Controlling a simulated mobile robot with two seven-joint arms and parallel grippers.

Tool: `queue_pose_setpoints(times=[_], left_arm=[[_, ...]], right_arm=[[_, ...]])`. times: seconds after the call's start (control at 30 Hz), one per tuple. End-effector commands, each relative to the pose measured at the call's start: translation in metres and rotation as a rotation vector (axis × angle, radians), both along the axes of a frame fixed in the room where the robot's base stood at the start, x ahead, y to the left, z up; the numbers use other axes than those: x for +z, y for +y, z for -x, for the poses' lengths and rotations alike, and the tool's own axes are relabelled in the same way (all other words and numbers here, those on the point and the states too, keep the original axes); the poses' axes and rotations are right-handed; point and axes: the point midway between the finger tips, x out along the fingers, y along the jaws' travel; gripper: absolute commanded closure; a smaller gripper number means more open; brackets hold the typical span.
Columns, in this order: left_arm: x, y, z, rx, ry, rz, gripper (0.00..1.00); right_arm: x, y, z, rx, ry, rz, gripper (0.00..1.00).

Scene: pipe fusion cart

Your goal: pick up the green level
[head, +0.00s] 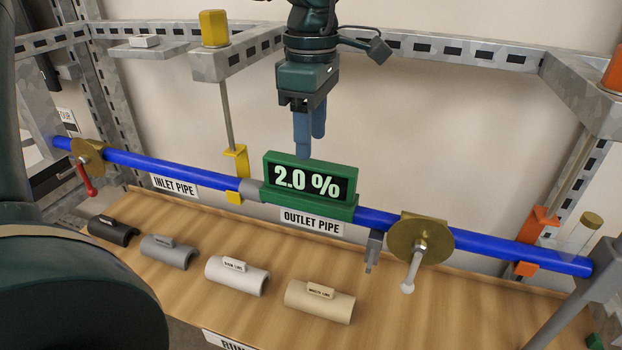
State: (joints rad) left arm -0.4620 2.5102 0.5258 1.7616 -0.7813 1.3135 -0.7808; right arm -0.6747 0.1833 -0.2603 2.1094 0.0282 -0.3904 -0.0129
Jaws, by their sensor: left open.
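The green level (310,186) is a box with a lit display reading 2.0 %. It sits on the blue pipe, above the label OUTLET PIPE. My left gripper (310,145) points down from the top, with its blue fingers just above and slightly overlapping the top edge of the level in the head view. It is open and nothing shows between the fingers. Whether a finger touches the level is not clear. My right gripper is out of the frame.
The blue pipe (185,171) runs across the frame with brass discs (420,239) on it. A yellow bracket (236,160) stands left of the level and an orange one (537,225) to the right. Several half-pipe pieces (320,301) lie on the wooden board (400,305).

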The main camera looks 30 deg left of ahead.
Motion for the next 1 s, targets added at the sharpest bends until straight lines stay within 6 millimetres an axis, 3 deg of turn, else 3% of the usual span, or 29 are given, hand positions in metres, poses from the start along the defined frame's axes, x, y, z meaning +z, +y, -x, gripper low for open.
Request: queue_pose_setpoints(times=[0.1,0.37,0.6,0.93,1.0], left_arm=[[-0.019,0.000,0.000,0.001,0.004,0.000,0.51],[-0.038,0.001,0.002,0.001,0.004,0.001,0.51],[-0.073,0.002,0.005,0.000,0.003,0.001,0.51],[-0.081,0.002,0.004,0.000,-0.001,0.001,0.51],[-0.081,0.002,0.004,0.000,-0.001,0.001,0.57]], right_arm=[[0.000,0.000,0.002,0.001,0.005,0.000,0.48],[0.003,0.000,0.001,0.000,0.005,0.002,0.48],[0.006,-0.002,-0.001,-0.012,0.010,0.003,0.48],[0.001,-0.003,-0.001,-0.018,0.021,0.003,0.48],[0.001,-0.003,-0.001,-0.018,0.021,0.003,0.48]])
